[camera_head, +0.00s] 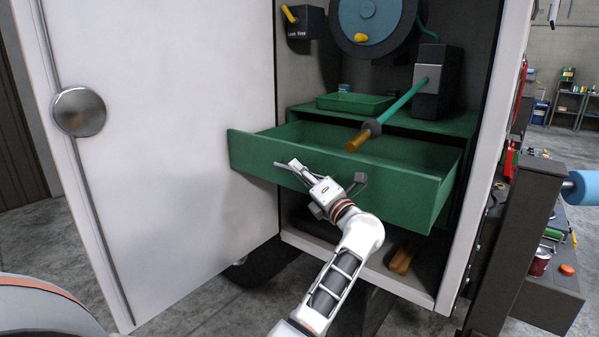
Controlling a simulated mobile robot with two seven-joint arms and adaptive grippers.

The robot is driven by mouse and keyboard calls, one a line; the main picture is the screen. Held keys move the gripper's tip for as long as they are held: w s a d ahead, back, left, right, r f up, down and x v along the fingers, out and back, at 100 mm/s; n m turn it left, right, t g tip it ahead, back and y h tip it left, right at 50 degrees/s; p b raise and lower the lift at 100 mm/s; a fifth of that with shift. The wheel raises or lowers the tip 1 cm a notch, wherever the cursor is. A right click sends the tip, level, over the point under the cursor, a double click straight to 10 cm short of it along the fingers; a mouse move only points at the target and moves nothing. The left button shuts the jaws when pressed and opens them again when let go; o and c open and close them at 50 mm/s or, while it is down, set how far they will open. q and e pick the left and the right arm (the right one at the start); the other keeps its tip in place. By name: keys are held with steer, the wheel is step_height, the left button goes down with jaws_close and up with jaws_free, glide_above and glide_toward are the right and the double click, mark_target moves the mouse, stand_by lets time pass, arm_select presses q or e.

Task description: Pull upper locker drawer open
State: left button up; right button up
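The green upper drawer (400,193) stands out from the white locker, and its empty-looking inside shows from above. A dark grey handle piece (357,184) shows on its front, just right of my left gripper. My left gripper (286,165) is at the drawer's front face, its fingers pointing left and up. The gripper body covers part of the front and most of the handle area. I cannot tell whether the fingers hold the handle or only lie beside it. My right gripper is not in view.
The white locker door (170,150) is swung open at left. A green tray (355,103) and a tool with a teal shaft (402,101) rest above the drawer, the tool's wooden end overhanging it. A wooden-handled item (402,258) lies below. A dark post (515,235) stands at right.

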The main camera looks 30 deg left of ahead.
arm_select(q)
steer(key=v, duration=0.7)
steer(key=shift+d, duration=0.2)
steer(key=shift+s+f, duration=0.15)
